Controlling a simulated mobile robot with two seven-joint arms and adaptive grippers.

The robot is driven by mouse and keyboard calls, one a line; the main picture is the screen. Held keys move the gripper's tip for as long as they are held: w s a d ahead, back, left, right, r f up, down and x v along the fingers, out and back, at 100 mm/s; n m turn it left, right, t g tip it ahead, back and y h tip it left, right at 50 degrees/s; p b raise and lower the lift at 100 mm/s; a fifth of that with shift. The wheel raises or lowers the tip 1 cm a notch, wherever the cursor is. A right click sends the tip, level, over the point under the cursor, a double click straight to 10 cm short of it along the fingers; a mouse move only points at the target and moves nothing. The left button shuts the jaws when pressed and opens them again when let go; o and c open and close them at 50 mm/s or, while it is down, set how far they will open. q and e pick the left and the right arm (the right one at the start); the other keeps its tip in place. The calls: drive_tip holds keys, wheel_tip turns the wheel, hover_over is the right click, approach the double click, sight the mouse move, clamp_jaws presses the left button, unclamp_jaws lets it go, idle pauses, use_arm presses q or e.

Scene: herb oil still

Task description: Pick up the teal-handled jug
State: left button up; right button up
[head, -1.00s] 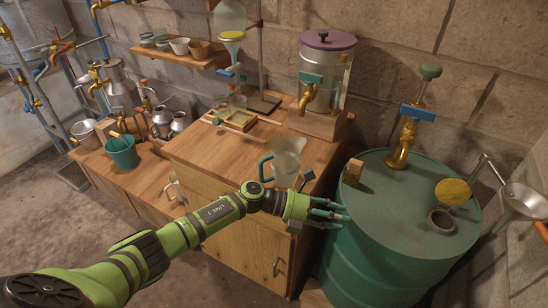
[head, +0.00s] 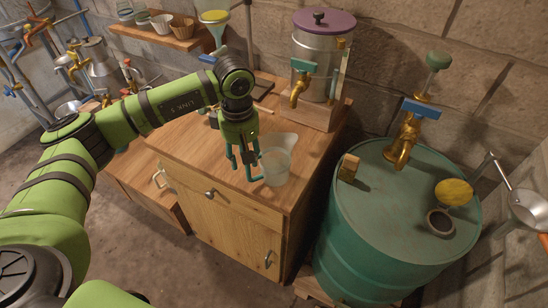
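The jug (head: 278,166) is clear, with a pouring lip, and stands upright on the wooden cabinet top near its front edge. Its teal handle faces left and is mostly hidden among the fingers. My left gripper (head: 247,168) points down at the handle side, its dark teal fingers around or right beside the handle. I cannot tell the fingers from the handle well enough to see whether they are closed on it. My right gripper is not in view.
A metal dispenser (head: 318,75) with a purple lid and brass tap stands behind the jug. Shelf bowls (head: 162,23) are at the back left.

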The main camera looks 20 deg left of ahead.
sight(248, 168)
use_arm(q)
drive_tip(key=shift+w+d+f+p, duration=0.1)
drive_tip(key=shift+d+f+p, duration=0.15)
drive_tip(key=shift+f+p, duration=0.65)
drive_tip(key=f, duration=0.3)
drive_tip(key=shift+w, duration=0.2)
drive_tip(key=shift+f, duration=0.3)
drive_tip(key=shift+c, duration=0.8)
clamp_jaws()
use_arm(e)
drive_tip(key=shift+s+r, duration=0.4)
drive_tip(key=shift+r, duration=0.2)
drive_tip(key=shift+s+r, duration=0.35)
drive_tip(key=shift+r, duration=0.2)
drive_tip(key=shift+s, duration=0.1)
